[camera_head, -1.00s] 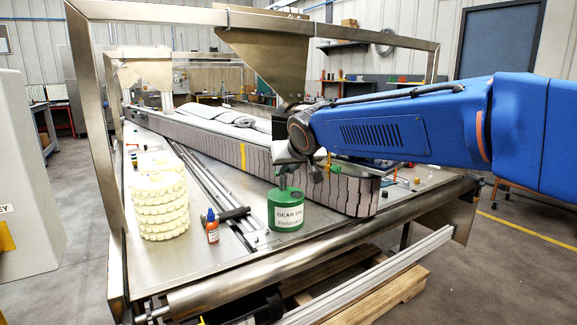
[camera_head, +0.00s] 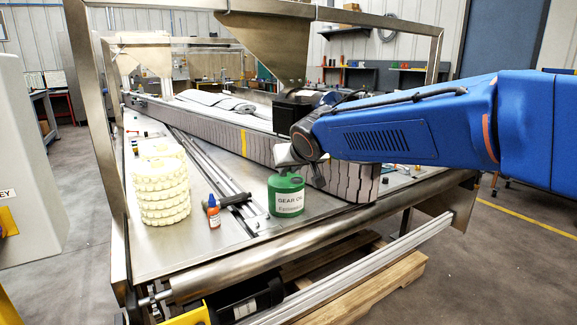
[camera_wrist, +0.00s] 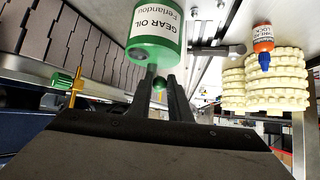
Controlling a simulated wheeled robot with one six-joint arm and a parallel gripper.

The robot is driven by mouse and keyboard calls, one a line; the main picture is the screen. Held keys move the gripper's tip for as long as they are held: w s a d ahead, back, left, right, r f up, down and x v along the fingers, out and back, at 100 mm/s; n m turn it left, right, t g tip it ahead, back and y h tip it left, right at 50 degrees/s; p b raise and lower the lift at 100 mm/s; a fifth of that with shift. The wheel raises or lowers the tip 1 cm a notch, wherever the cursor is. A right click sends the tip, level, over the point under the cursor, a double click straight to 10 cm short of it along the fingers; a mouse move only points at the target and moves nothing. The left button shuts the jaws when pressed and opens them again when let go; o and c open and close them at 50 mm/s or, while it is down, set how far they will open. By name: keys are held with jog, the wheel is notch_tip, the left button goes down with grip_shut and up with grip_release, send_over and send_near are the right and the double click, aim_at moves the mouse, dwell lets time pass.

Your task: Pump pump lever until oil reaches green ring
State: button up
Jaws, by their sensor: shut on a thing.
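The green gear oil can (camera_head: 286,194) with a white label stands upright near the front edge of the conveyor table. My gripper (camera_wrist: 162,92) is right above the can, its fingers down at the can's top. It is shut on what looks like the pump lever (camera_wrist: 159,84), of which a small green ball shows between the fingers in the wrist view. The can also shows at the top of that view (camera_wrist: 156,38). The lever is mostly hidden by the fingers. I cannot make out the oil level or a green ring.
A stack of cream toothed rings (camera_head: 163,185) stands left of the can. The grey belt (camera_head: 262,148) runs close behind. A metal roller (camera_head: 300,247) borders the front.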

jog(key=shift+f, duration=0.1)
jog(key=shift+f, duration=0.35)
jog(key=shift+w+a+r, duration=0.1)
jog(key=shift+w+r, duration=0.15)
jog(key=shift+r, duration=0.85)
jog(key=shift+w+a+r, duration=0.1)
jog(key=shift+w+r, duration=0.1)
jog(key=shift+r, duration=0.9)
jog(key=shift+w+r, duration=0.1)
jog(key=shift+r, duration=0.05)
jog(key=o, duration=0.9)
